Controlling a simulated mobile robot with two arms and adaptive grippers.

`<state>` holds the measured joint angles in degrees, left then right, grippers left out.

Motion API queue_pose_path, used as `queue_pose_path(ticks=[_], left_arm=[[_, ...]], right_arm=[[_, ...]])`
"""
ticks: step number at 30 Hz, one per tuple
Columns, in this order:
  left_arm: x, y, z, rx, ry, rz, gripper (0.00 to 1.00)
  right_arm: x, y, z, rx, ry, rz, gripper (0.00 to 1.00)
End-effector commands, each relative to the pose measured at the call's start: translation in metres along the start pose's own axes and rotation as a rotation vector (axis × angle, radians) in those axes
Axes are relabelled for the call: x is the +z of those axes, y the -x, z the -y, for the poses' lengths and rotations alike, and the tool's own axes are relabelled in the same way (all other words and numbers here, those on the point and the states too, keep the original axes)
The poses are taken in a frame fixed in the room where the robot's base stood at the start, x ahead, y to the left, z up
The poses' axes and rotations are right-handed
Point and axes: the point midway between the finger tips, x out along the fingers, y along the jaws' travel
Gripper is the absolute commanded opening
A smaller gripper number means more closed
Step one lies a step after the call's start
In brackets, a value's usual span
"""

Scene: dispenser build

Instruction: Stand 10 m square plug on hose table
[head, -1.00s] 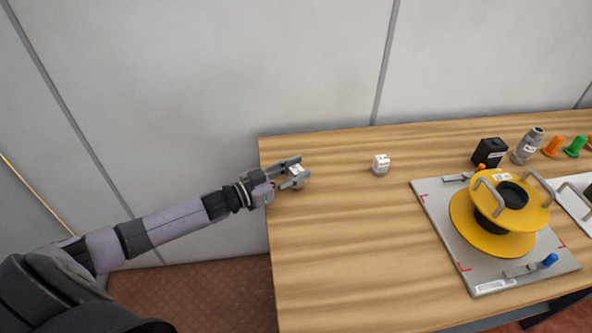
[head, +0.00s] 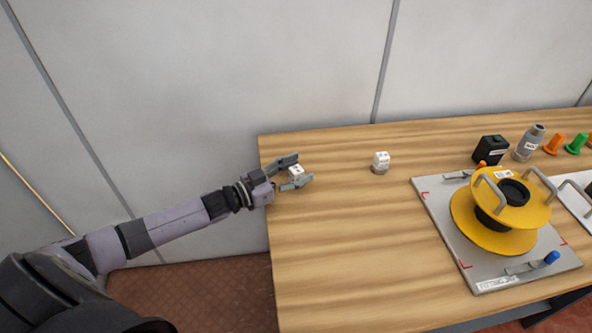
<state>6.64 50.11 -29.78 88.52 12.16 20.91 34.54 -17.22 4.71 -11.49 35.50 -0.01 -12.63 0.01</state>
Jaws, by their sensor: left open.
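A small white plug (head: 296,170) with a dark mark stands at the left end of the wooden table (head: 340,240). My left gripper (head: 296,172) is open, with one finger on the far side of this plug and one on the near side. The plug looks upright; its base is partly hidden by the near finger, and I cannot tell whether it touches either finger. A second white plug with a grey base (head: 381,163) stands upright farther right. The labels are too small to read. My right gripper is not in view.
A yellow reel (head: 463,218) with handles sits on a grey plate (head: 450,250) at right. Behind it stand a black box (head: 490,150), a grey bottle-like part (head: 529,143), an orange piece (head: 554,144) and a green piece (head: 576,145). The table's front left is clear.

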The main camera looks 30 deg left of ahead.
Motion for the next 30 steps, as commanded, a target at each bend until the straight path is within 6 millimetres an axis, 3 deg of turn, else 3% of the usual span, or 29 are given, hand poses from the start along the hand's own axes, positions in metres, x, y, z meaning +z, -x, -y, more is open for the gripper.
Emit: queue_pose_path(ticks=[7,11,24,30], left_arm=[[0.001,0.002,0.0,-0.001,0.0,0.003,0.51],[0.002,0.013,0.0,-0.001,0.0,0.005,0.51],[0.002,0.091,-0.001,0.0,0.002,0.006,0.51],[0.002,0.112,0.0,0.0,0.001,0.003,0.51]], right_arm=[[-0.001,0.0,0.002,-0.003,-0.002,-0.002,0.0],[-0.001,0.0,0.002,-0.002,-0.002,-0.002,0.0],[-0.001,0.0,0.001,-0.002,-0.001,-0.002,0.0],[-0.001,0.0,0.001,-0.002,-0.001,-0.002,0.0]])
